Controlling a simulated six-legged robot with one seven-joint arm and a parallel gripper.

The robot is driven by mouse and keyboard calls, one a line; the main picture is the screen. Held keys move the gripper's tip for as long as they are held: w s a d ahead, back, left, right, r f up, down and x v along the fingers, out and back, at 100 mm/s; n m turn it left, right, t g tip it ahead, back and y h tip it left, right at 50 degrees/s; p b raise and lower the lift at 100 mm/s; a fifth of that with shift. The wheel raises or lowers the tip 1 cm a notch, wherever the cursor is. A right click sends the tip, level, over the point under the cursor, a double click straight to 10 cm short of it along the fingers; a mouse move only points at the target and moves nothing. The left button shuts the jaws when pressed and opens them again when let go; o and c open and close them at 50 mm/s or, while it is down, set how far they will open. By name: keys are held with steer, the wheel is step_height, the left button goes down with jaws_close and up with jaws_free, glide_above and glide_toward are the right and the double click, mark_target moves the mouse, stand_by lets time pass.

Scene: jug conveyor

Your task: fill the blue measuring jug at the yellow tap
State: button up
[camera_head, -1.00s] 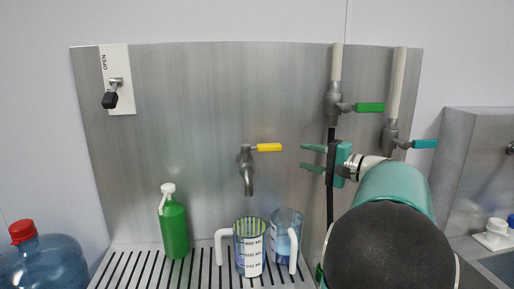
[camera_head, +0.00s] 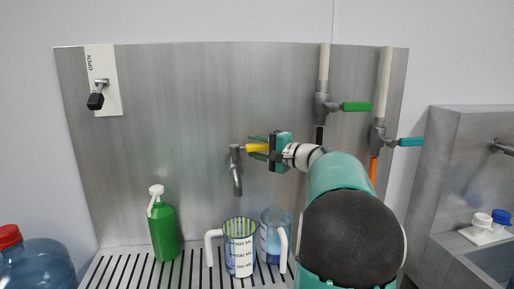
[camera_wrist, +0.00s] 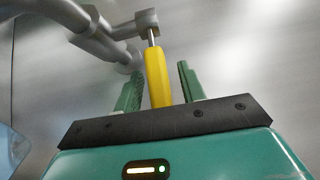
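The tap's yellow lever (camera_head: 256,148) sticks out to the right of its grey spout (camera_head: 237,175) on the steel panel. My gripper (camera_head: 259,147) is open around the lever. In the wrist view the lever (camera_wrist: 157,78) stands between the two green fingers, with a clear gap on the right and a narrow one on the left. A clear measuring jug (camera_head: 239,255) with a white label, its handle to the left, stands below the spout. A bluish jug (camera_head: 270,240) with its handle to the right stands just behind and right of it. No water stream shows.
A green pump bottle (camera_head: 163,232) stands left on the slotted drain grate (camera_head: 125,270). Green-handled (camera_head: 356,106) and teal-handled (camera_head: 411,142) valves are at right. A black lever switch (camera_head: 96,101) is upper left. A large red-capped bottle (camera_head: 35,263) stands lower left.

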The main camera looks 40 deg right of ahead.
jaws_close()
